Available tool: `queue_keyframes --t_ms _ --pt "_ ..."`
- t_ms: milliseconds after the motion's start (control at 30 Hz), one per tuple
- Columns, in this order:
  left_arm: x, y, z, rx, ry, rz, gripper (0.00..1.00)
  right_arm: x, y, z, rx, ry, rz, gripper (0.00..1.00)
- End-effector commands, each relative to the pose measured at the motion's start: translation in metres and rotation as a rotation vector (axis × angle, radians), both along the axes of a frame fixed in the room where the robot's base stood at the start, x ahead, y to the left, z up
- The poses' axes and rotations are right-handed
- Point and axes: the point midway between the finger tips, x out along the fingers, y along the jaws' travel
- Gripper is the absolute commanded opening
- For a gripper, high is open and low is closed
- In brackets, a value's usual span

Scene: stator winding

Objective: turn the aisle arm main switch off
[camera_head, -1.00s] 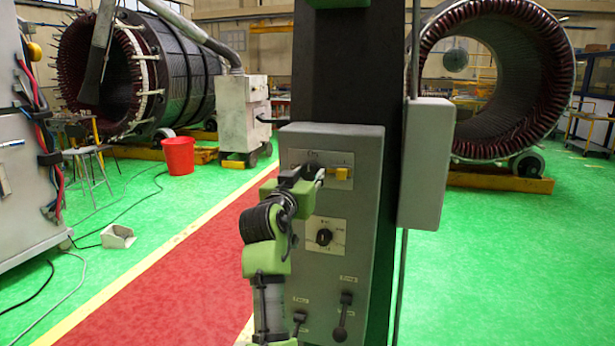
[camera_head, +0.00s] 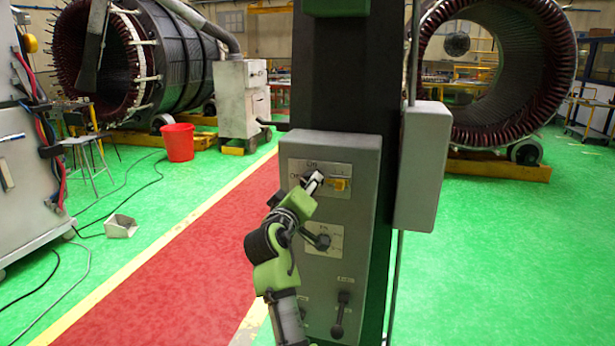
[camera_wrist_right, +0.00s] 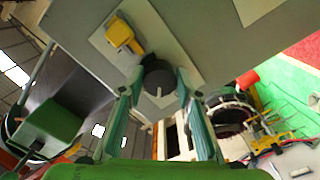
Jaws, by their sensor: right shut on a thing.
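The main switch is a dark round knob (camera_wrist_right: 158,74) on the upper plate (camera_head: 343,169) of the grey control box, with "ON" and "OFF" lettering around it. In the head view my right gripper (camera_head: 314,182) is at this knob and largely hides it. In the right wrist view the gripper (camera_wrist_right: 156,88) is shut on the knob, with a finger on each side. A short pale mark shows on the knob between the fingers. The knob's exact setting is hard to read. My left gripper is in neither view.
A yellow switch (camera_head: 340,185) sits just right of the knob and also shows in the wrist view (camera_wrist_right: 123,36). A lower rotary knob (camera_head: 321,241) is close to my arm. A lever (camera_head: 341,313) is below. A side box (camera_head: 423,165) stands right of the column.

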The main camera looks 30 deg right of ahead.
Motion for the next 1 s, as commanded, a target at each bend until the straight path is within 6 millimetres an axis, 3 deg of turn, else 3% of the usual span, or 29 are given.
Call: queue_keyframes --t_ms 33,500,1000 --pt "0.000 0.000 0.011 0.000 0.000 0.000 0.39 0.000 -0.001 0.005 -0.031 0.037 -0.002 0.10" --pt "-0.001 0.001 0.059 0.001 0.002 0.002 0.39 -0.001 -0.002 0.006 -0.309 0.363 -0.002 0.10" --pt "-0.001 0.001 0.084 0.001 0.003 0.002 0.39 -0.001 -0.002 0.005 -0.477 0.556 -0.002 0.10"
